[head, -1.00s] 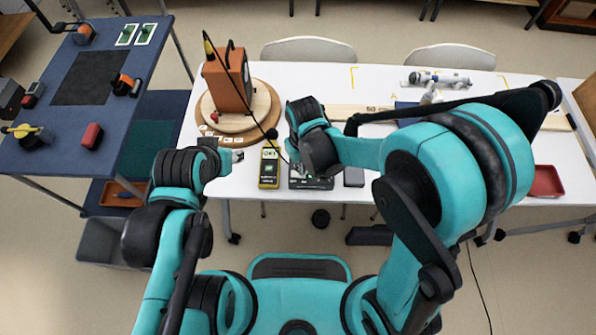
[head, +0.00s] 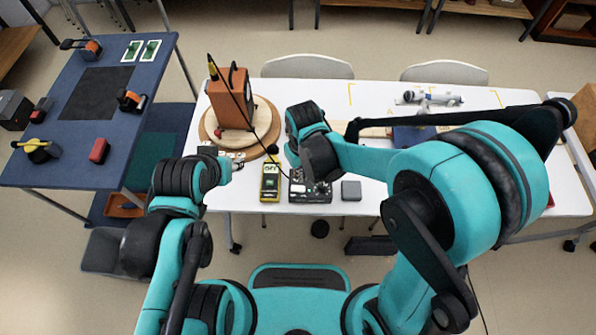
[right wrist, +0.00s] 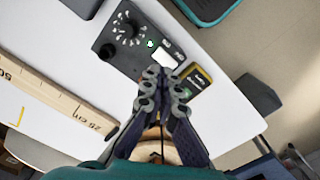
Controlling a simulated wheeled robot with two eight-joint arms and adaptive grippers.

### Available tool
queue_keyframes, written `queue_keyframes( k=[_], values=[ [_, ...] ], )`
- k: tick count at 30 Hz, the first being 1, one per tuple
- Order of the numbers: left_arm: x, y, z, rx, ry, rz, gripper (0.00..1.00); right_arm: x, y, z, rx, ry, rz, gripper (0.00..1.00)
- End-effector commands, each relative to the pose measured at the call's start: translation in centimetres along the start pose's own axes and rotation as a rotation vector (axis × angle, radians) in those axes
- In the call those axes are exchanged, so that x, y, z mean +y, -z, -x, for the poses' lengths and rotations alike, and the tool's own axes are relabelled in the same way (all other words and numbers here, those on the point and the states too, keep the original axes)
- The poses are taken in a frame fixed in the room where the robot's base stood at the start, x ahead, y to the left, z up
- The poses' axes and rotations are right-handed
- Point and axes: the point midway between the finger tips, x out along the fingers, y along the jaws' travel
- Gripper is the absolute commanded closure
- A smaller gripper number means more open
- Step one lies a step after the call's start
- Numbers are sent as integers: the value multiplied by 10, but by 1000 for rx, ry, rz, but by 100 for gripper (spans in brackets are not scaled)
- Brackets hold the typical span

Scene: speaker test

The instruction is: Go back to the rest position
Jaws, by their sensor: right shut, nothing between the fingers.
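My right gripper (right wrist: 163,82) is shut and empty in the right wrist view. Its fingertips overlap the picture of a black box with a dial (right wrist: 122,38) and a yellow meter (right wrist: 194,80); I cannot tell the height between them. In the head view my right arm reaches over the white table, and its wrist hides most of the gripper (head: 293,154). My left arm is bent at the left, its dark wrist near the table's front edge. The left gripper's fingers are not clear there.
A blue table (head: 75,150) stands left. A wooden ruler (right wrist: 50,105) lies near my right gripper.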

Motion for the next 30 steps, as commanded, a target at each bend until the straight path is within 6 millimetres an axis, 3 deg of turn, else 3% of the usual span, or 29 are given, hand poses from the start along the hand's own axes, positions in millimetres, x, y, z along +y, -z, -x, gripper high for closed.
queue_keyframes(
  k=[8,14,21,30],
  values=[
    [0,0,0,0,0,0,60,1,0,1,2,0,-2,100],
    [0,0,0,0,0,0,60,22,-11,28,71,-8,-65,100],
    [0,0,0,0,0,0,60,71,-49,88,267,-44,-232,100],
    [0,0,0,0,0,0,60,115,-109,131,502,-119,-428,100]
  ],
)
